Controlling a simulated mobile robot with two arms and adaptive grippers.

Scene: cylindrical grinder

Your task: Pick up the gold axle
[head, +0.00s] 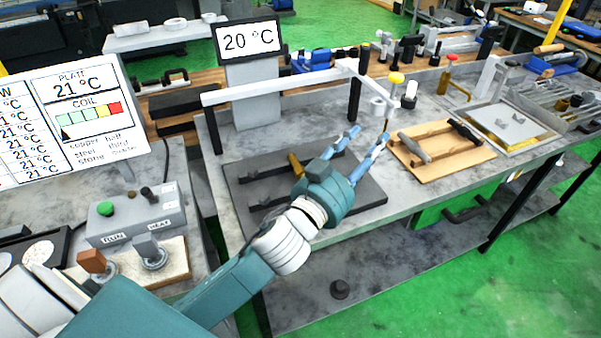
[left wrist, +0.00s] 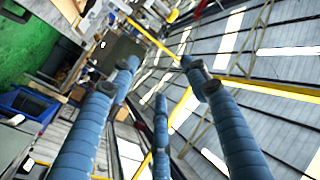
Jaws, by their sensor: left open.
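A gold piece (head: 295,163), which looks like the gold axle, lies on a dark grey mat (head: 370,192) on the workbench, among dark bars. My left gripper's wrist and palm partly cover the mat and hide some of what lies there. My left gripper (head: 372,134) is open and empty, its blue fingers spread and pointing up and away over the mat, apart from the gold piece. In the left wrist view its three spread fingers (left wrist: 160,65) show with nothing between them, against the ceiling. My right gripper is not in view.
A tan board (head: 450,155) with dark-ended rods lies right of the mat. A white arm-like frame (head: 275,88) with a 20 °C display (head: 248,40) stands behind the mat. A control box (head: 130,217) and a 21 °C panel (head: 80,110) are at left.

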